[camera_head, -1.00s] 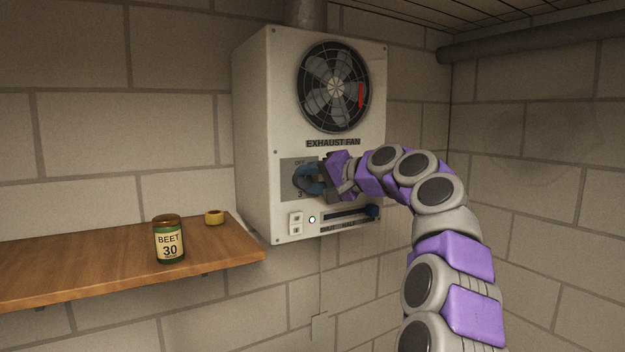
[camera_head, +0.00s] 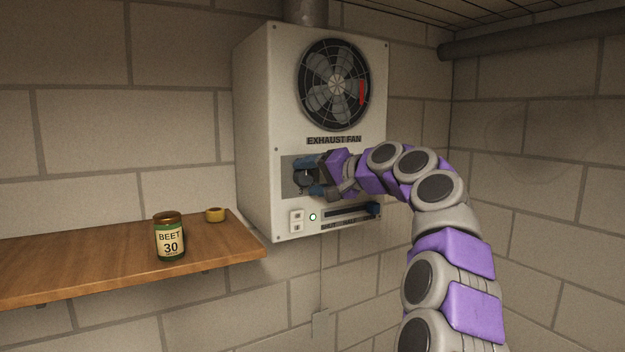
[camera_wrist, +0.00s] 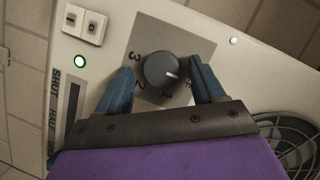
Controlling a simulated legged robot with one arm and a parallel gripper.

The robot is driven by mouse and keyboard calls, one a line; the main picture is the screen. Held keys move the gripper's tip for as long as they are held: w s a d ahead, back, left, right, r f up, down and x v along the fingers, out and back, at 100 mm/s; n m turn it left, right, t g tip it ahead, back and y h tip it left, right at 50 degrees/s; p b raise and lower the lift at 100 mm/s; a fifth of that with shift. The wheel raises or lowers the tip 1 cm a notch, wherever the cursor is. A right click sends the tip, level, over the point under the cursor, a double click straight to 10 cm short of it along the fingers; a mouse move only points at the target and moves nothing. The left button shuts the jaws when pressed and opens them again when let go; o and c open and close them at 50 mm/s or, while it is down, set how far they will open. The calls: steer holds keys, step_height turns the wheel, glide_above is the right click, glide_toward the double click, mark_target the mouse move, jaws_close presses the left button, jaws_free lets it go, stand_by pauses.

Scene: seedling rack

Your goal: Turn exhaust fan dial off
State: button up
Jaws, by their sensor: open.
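The exhaust fan unit (camera_head: 258,130) is a white wall box with a round fan grille (camera_head: 334,86) on its front. Its dark round dial (camera_wrist: 162,70) sits on a grey plate (camera_wrist: 150,38) with the numbers 1, 2 and 3 around it. The dial's white mark points toward the right finger in the wrist view, and the lettering there is partly hidden. In the head view the dial (camera_head: 301,179) is partly covered by my gripper (camera_head: 306,178). My gripper (camera_wrist: 163,88) is open, with one blue finger on each side of the dial. I cannot tell whether either finger touches it.
Below the dial are a two-button switch (camera_head: 296,222), a lit green lamp (camera_head: 312,217) and a slider with a blue knob (camera_head: 373,210).

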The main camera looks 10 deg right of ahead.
steer(key=shift+s, duration=0.1)
steer(key=b+v, duration=0.2)
steer(key=v, duration=1.5)
steer(key=shift+d+f, duration=0.15)
steer(key=shift+f, duration=0.05)
steer(key=shift+s, duration=0.1)
steer(key=s+a+f+n+g+h+b, duration=0.1)
steer(key=s+a+f+g+b, duration=0.25)
steer(key=a+f, duration=0.45)
steer(key=s+a+f+n+g+h+b, duration=0.1)
steer(key=s+a+f+n+g+b, duration=0.25)
steer(key=f, duration=0.85)
steer(key=s+a+f+m+g+h+b, duration=0.1)
steer(key=s+a+f+b, duration=0.2)
steer(key=s+a+f, duration=0.5)
steer(key=s+d+f+g+h+b, duration=0.2)
steer(key=s+f, duration=0.6)
steer(key=f, duration=0.4)
steer(key=s+d+f+n+g+h+b, duration=0.1)
steer(key=s+d+f+g+h+b, duration=0.1)
steer(key=s+f, duration=0.6)
steer(key=s+d+f+g+h+b, duration=0.2)
steer(key=s+f, duration=0.6)
steer(key=f, duration=0.9)
steer(key=d+b, duration=0.2)
steer(key=b, duration=0.1)
steer(key=shift+s+f+h, duration=0.25)
steer(key=shift+s+h, duration=0.05)
steer(key=shift+s, duration=0.1)
